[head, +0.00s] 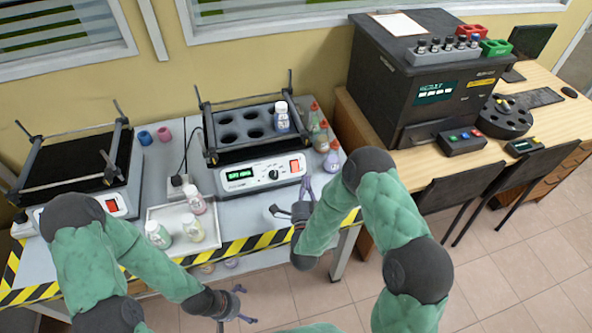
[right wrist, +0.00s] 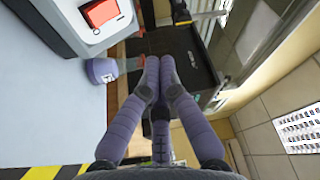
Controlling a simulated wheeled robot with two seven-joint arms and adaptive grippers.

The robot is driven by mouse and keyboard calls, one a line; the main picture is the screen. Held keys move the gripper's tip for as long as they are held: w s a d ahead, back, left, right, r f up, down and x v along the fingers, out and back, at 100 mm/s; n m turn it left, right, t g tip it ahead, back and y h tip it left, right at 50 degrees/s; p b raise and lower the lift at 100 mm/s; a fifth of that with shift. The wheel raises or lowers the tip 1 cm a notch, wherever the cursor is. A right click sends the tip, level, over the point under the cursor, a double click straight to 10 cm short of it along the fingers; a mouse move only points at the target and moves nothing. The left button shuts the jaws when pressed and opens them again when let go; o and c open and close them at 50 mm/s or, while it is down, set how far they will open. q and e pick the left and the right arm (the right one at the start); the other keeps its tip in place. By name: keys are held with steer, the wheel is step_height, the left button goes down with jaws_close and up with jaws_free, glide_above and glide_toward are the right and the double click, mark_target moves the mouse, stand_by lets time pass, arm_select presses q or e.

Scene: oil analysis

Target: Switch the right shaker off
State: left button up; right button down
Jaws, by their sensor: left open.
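The right shaker (head: 262,176) stands on the grey bench, a white-fronted box with a lit green display, a black knob and a red rocker switch (head: 295,167) at its right end. A bottle sits in its black holed platform. The same red switch shows in the right wrist view (right wrist: 100,13). My right gripper (head: 292,197) is in front of the shaker, below and apart from the switch, and looks empty. In the right wrist view its two near fingers converge at the tips; whether it is shut is unclear. My left gripper (head: 243,304) is open and empty before the bench.
Several small bottles (head: 322,137) stand right of the shaker; one purple-bodied bottle (head: 331,158) is close to the switch. A tray (head: 210,240) with bottles lies at the front. Another shaker (head: 75,170) stands left. A black analyser (head: 425,75) is on the wooden desk.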

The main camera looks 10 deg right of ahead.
steer(key=b, duration=0.4)
glide_toward(298, 165)
step_height(298, 165, up, 2)
steer(key=w+d, duration=0.2)
steer(key=w, duration=0.1)
steer(key=shift+w+a+f+b, duration=0.1)
steer(key=shift+w+b, duration=0.1)
steer(key=shift+w, duration=0.2)
steer(key=shift+w+a+f+b, duration=0.15)
steer(key=shift+w+b, duration=0.05)
steer(key=shift+w, duration=0.25)
steer(key=shift+f, duration=0.1)
stand_by(0.3)
steer(key=shift+w+f+b, duration=0.15)
steer(key=shift+w+b, duration=0.2)
steer(key=shift+b, duration=0.15)
steer(key=shift+w+f+b, duration=0.15)
steer(key=shift+w+b, duration=0.1)
steer(key=shift+b, duration=0.05)
stand_by(0.5)
steer(key=shift+s, duration=0.1)
steer(key=shift+s+r, duration=0.4)
steer(key=shift+s, duration=0.1)
steer(key=shift+s+p, duration=0.1)
steer(key=shift+p, duration=0.2)
